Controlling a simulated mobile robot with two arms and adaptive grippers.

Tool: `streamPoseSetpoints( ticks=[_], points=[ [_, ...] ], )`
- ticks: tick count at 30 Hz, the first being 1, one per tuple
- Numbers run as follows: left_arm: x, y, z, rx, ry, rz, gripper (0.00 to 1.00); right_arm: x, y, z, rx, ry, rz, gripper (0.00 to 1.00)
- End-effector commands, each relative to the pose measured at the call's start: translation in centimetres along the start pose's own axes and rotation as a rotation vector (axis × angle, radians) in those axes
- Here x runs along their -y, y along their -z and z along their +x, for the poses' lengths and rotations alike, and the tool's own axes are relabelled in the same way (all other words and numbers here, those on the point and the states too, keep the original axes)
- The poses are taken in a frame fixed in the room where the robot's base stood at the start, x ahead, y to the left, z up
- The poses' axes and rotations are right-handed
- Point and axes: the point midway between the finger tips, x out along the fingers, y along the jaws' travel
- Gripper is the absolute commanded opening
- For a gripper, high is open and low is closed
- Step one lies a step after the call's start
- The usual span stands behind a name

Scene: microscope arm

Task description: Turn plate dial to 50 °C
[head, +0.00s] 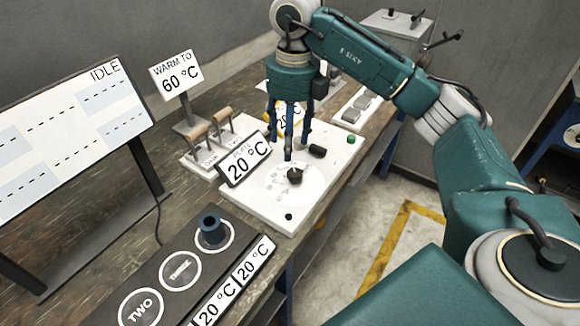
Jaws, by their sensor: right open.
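The plate dial is a small black knob (295,176) on a round marked face on the white panel (330,185). The plate display (243,163) beside it reads 20 °C. My right gripper (289,146) points down with its dark blue fingers spread and empty. Its fingertips are just behind and above the knob in the head view; I cannot tell whether any finger touches the panel. The fingers partly hide a second yellow-marked display behind them. My left gripper is not in view.
A sign (176,75) reads WARM TO 60 °C. Two wooden-handled levers (210,135) stand left of the panel. A black block (170,285) with numbered circles and a blue cup (211,229) is in front. A screen (75,130) at left reads IDLE.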

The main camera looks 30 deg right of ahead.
Motion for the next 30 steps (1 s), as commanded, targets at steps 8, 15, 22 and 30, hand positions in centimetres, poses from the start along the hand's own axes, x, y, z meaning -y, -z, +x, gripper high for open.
streamPoseSetpoints(
  ticks=[8, 15, 22, 30],
  points=[
    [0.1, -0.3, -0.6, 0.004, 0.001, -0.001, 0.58, 1.9, 0.4, 1.8, -0.015, 0.051, 0.031, 0.50],
    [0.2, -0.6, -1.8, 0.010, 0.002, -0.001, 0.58, 2.0, 0.4, 6.4, -0.015, 0.049, 0.030, 0.50],
    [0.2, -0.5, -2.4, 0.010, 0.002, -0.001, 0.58, 2.1, 0.4, 9.4, -0.012, 0.046, 0.028, 0.50],
    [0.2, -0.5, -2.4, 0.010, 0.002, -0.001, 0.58, 2.1, 0.3, 10.2, -0.009, 0.046, 0.028, 0.50]
  ],
)
